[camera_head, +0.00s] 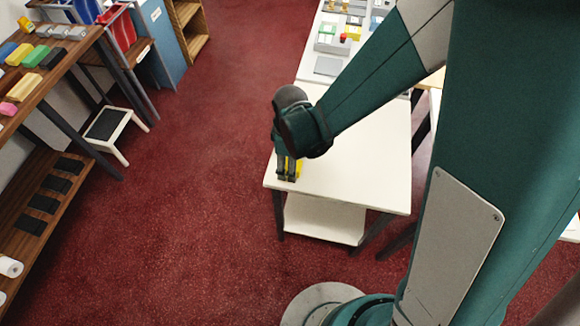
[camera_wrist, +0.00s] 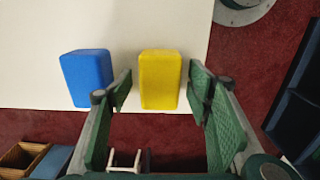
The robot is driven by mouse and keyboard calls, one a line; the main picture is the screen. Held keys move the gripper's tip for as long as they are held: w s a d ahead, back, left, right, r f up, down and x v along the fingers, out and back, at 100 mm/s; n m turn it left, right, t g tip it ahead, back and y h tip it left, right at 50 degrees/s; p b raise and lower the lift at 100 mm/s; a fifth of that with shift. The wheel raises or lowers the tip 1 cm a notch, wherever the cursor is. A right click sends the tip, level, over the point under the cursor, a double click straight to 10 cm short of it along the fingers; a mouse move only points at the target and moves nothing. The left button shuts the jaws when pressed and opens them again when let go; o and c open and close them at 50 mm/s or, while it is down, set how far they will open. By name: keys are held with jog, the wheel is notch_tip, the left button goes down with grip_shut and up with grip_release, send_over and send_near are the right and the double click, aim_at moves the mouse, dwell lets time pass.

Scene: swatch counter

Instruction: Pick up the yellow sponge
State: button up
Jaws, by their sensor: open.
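The yellow sponge (camera_wrist: 160,80) is a block near the edge of the white table (camera_wrist: 130,20) in the wrist view. It lies between the two green fingers of my gripper (camera_wrist: 160,88). The fingers are open, with a gap on each side of the sponge. In the head view my gripper (camera_head: 288,172) is low over the near left corner of the table. It hides most of the sponge there, and only a little yellow (camera_head: 298,168) shows beside the fingers.
A blue sponge (camera_wrist: 87,78) lies left of the yellow one, close to my left finger in the wrist view. The table's right part is bare. A shelf (camera_head: 50,85) with colored items stands at the left, with a white step stool (camera_head: 125,125) beside it on the red floor.

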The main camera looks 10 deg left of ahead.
dwell(0.3)
jog(key=c, duration=0.9)
jog(key=shift+o, duration=0.2)
jog(key=shift+r, duration=0.15)
jog(key=shift+r+p, duration=0.8)
jog(key=shift+r, duration=4.05)
